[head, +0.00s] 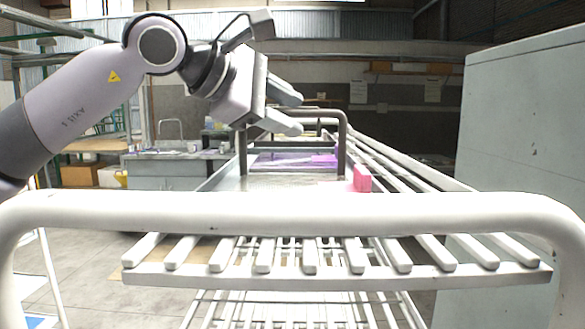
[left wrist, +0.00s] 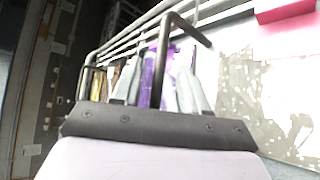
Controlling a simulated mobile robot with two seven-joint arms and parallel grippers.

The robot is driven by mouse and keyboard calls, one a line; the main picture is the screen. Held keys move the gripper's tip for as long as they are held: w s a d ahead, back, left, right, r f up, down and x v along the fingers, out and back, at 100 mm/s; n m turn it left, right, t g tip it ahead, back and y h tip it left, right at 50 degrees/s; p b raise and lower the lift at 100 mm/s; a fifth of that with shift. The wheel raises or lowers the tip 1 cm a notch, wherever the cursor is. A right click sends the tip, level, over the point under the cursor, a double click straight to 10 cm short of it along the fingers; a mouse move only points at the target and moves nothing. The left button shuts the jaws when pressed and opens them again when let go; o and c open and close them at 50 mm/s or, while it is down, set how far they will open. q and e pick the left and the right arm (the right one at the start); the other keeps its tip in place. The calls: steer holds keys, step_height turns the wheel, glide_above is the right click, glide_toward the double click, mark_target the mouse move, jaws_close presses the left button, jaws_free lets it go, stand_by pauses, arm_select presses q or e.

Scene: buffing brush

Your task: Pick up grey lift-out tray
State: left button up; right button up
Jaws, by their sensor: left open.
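The grey lift-out tray (head: 341,148) seems to be the dark grey frame with raised hoop handles on the far part of the white rack. Its lower part is partly hidden. A purple item (head: 318,160) shows inside or behind the frame. My left gripper (head: 296,111) is open, above and at the left of the frame, and nothing is between its fingers. In the left wrist view, the dark handle bar (left wrist: 188,27) and the purple item (left wrist: 150,72) lie beyond my open left gripper (left wrist: 158,88). I cannot tell if a finger touches the bar. My right gripper is out of view.
A white tubular rail (head: 290,212) crosses the near side, with a slatted rack (head: 310,255) behind it. A pink block (head: 362,179) stands right of the frame; it also shows in the left wrist view (left wrist: 283,10). A grey cabinet (head: 525,150) closes off the right side.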

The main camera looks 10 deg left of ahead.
arm_select(q)
steer(key=shift+c, duration=0.2)
jaws_close()
stand_by(1.1)
